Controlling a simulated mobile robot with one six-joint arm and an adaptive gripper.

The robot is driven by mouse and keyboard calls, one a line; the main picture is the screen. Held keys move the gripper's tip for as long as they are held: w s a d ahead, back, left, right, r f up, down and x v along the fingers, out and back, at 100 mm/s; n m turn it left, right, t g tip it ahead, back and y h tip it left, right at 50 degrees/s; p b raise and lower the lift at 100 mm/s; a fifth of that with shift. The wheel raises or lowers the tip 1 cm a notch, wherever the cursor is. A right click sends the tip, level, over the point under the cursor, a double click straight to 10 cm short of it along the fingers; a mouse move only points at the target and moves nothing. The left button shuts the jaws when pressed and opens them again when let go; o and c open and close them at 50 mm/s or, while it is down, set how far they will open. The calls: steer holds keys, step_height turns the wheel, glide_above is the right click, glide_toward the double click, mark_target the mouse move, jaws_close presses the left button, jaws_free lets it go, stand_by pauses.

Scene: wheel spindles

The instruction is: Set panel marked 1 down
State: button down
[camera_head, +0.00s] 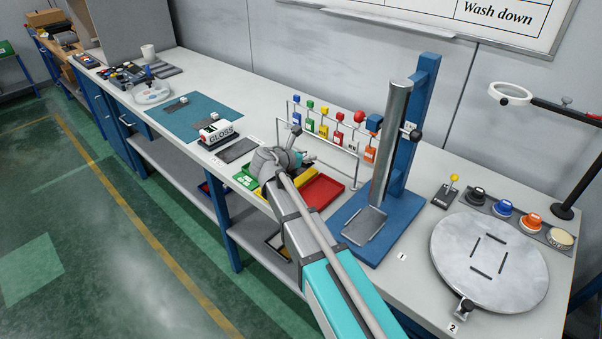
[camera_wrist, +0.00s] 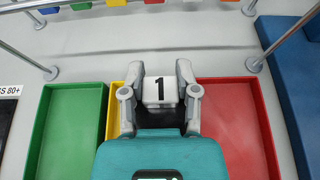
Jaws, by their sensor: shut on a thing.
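I cannot tell the gap between the panel and the tray. In the head view my gripper (camera_head: 296,157) is above the trays at the bench's front, and the arm hides the panel.
A green tray (camera_wrist: 70,125) lies left of the yellow one and a red tray (camera_wrist: 235,125) right. Behind them is a metal rail rack (camera_head: 325,140) with coloured tags. A blue-based stand (camera_head: 385,232) and a round grey plate (camera_head: 490,265) stand further right.

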mark_target(303, 167)
steer(key=shift+w+a+f+b, duration=0.25)
steer(key=shift+w+f+b, duration=0.1)
steer(key=shift+f, duration=0.15)
steer(key=shift+w+a+f+b, duration=0.25)
steer(key=shift+w+f+b, duration=0.1)
steer(key=shift+f, duration=0.15)
steer(key=shift+w+a+f+b, duration=0.25)
steer(key=shift+w+f+b, duration=0.1)
steer(key=shift+f+b, duration=0.25)
step_height(303, 167, down, 3)
steer(key=b, duration=0.2)
steer(key=shift+r+b, duration=0.1)
steer(key=shift+b, duration=0.3)
steer(key=shift+c, duration=1.8)
jaws_free()
